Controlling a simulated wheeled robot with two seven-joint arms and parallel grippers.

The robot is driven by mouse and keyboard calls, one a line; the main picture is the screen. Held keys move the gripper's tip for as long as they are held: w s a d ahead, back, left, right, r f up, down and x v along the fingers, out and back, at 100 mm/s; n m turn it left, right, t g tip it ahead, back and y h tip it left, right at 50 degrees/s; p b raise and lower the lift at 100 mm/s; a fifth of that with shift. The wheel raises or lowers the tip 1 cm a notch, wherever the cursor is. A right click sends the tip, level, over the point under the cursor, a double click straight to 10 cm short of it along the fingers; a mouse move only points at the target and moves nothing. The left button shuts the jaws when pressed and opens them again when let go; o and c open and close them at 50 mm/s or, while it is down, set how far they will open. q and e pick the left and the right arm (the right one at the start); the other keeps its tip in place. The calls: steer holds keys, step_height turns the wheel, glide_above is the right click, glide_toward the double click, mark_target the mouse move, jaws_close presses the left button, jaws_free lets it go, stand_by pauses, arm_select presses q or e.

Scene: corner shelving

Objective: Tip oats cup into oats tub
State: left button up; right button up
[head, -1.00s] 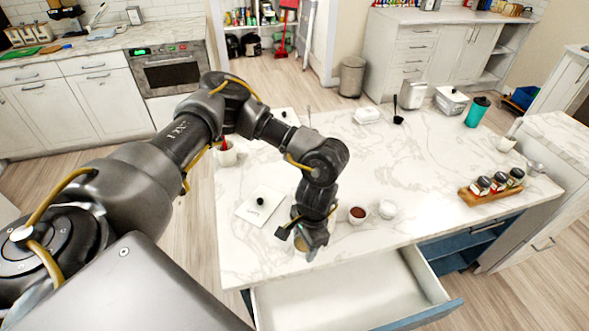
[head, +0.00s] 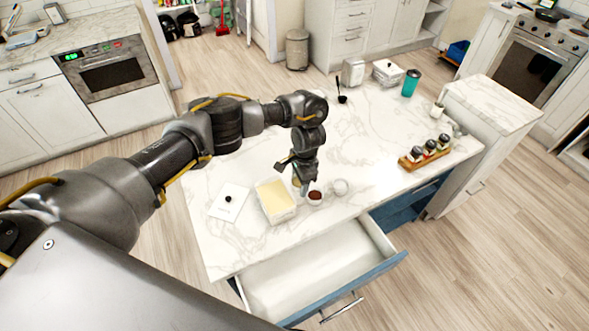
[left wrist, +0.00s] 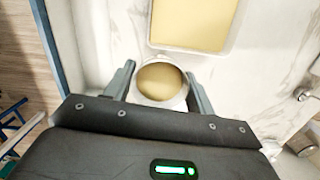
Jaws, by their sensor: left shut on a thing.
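The oats cup (left wrist: 162,82) is a round white cup holding tan oats. It sits between the two fingers of my left gripper (left wrist: 160,88), which is shut on it. In the head view my left gripper (head: 301,184) is at the right edge of the tub and mostly hides the cup. The oats tub (head: 283,216) is a white rectangular open tub with a pale tan fill. In the left wrist view the tub (left wrist: 148,30) lies just beyond the cup. The cup looks upright, with oats still in it. My right gripper is not in view.
A white lid with a black knob (head: 229,199) lies left of the tub. A cup with dark red contents (head: 315,197) and a white one (head: 341,187) stand close to the right. A drawer (head: 318,275) is open below the front edge. A spice rack (head: 425,153) stands farther right.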

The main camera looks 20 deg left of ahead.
arm_select(q)
steer(key=shift+w+a+f+m, duration=0.1)
steer(key=shift+w+a+m, duration=0.1)
steer(key=shift+a+m, duration=0.25)
steer(key=shift+w+a+m, duration=0.15)
steer(key=shift+a+m, duration=0.3)
steer(key=shift+a, duration=0.1)
steer(key=shift+w+m, duration=0.1)
steer(key=shift+m, duration=0.3)
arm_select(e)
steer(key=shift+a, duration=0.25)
arm_select(q)
steer(key=shift+f, duration=0.2)
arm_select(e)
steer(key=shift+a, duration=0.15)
